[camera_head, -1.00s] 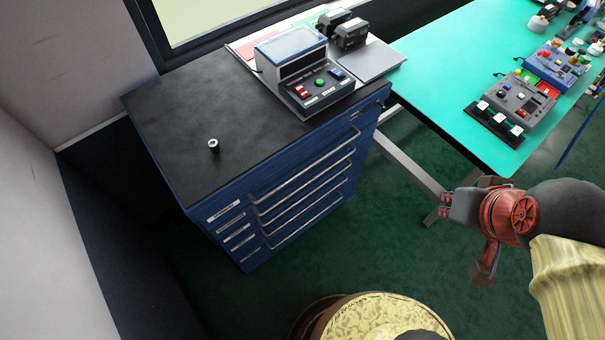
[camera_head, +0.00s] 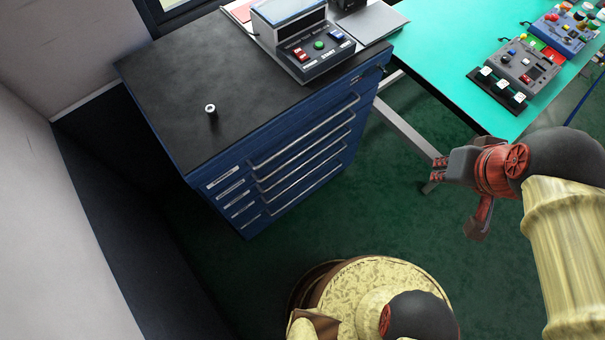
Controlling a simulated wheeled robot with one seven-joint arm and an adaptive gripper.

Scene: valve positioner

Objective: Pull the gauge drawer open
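A blue cabinet (camera_head: 222,175) with a black top stands left of centre. Its front has several stacked drawers (camera_head: 300,155) with long metal handles and pale labels at their left ends. All drawers look shut. The labels are too small to read, so I cannot tell which one is the gauge drawer. My gripper (camera_head: 437,168) is to the right of the cabinet, pointing left towards it, clearly apart from the handles. It holds nothing visible.
A small knob-like cylinder (camera_head: 211,110) and a control box (camera_head: 315,50) with coloured buttons are on the cabinet top. A turquoise table (camera_head: 440,60) with button panels (camera_head: 518,70) stands at right. A wall is at left. Green floor (camera_head: 400,215) is free before the drawers.

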